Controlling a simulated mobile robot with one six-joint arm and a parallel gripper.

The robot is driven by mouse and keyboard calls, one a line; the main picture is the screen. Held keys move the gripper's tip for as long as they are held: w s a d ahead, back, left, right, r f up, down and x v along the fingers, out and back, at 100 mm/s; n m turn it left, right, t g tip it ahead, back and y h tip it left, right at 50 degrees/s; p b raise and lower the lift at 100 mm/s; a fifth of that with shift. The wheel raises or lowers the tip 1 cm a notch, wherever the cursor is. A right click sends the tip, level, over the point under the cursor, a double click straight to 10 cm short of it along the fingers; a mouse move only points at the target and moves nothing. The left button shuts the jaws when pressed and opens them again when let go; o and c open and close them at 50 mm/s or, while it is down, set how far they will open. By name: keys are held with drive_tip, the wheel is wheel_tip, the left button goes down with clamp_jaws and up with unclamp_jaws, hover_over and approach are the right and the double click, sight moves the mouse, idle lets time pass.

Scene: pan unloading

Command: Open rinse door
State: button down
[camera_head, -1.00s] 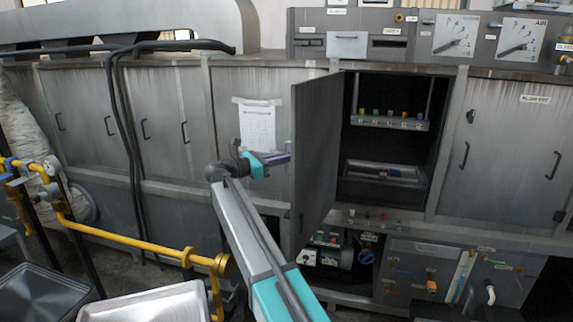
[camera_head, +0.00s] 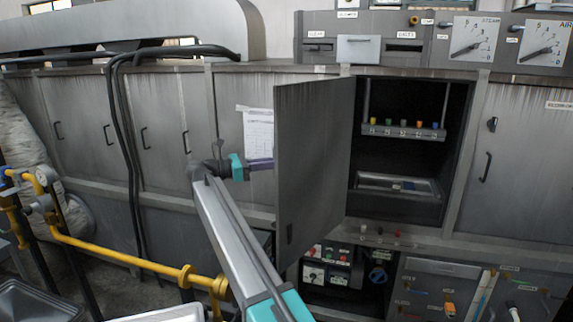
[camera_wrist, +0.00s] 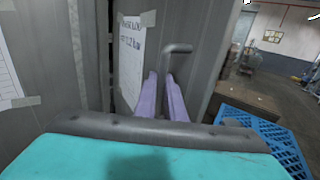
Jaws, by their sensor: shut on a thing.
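The grey rinse door (camera_head: 312,150) stands wide open in the head view, swung out to the left of a dark compartment (camera_head: 400,150); its inner face shows. In the wrist view the outer face of the door (camera_wrist: 205,60) shows a bent metal handle (camera_wrist: 177,48) and a taped paper label. My gripper (camera_wrist: 165,80) has its two purple fingers shut on this handle. In the head view my gripper (camera_head: 262,164) reaches behind the door from the left, and the door hides the fingertips and handle.
Inside the compartment are a rack with coloured knobs (camera_head: 403,130) and a tray (camera_head: 398,186). Closed cabinet doors (camera_head: 90,120) line the left. A yellow pipe (camera_head: 115,255) runs low at left. A blue grate (camera_wrist: 262,135) lies on the floor.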

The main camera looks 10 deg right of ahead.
drive_tip(key=shift+s+a+f, duration=0.1)
drive_tip(key=shift+a+f, duration=0.15)
drive_tip(key=shift+f, duration=0.15)
drive_tip(key=c, duration=2.1)
unclamp_jaws()
drive_tip(key=shift+r, duration=0.1)
drive_tip(key=shift+d+r, duration=0.1)
drive_tip(key=a, duration=0.2)
drive_tip(key=a+p, duration=0.2)
drive_tip(key=a, duration=0.1)
drive_tip(key=shift+s+a+r, duration=0.15)
drive_tip(key=shift+s+a, duration=0.15)
drive_tip(key=shift+s, duration=0.1)
drive_tip(key=shift+a+p, duration=0.1)
drive_tip(key=shift+p, duration=0.35)
drive_tip(key=shift+s+a+p, duration=0.1)
drive_tip(key=shift+a+p, duration=0.4)
drive_tip(key=shift+p, duration=0.65)
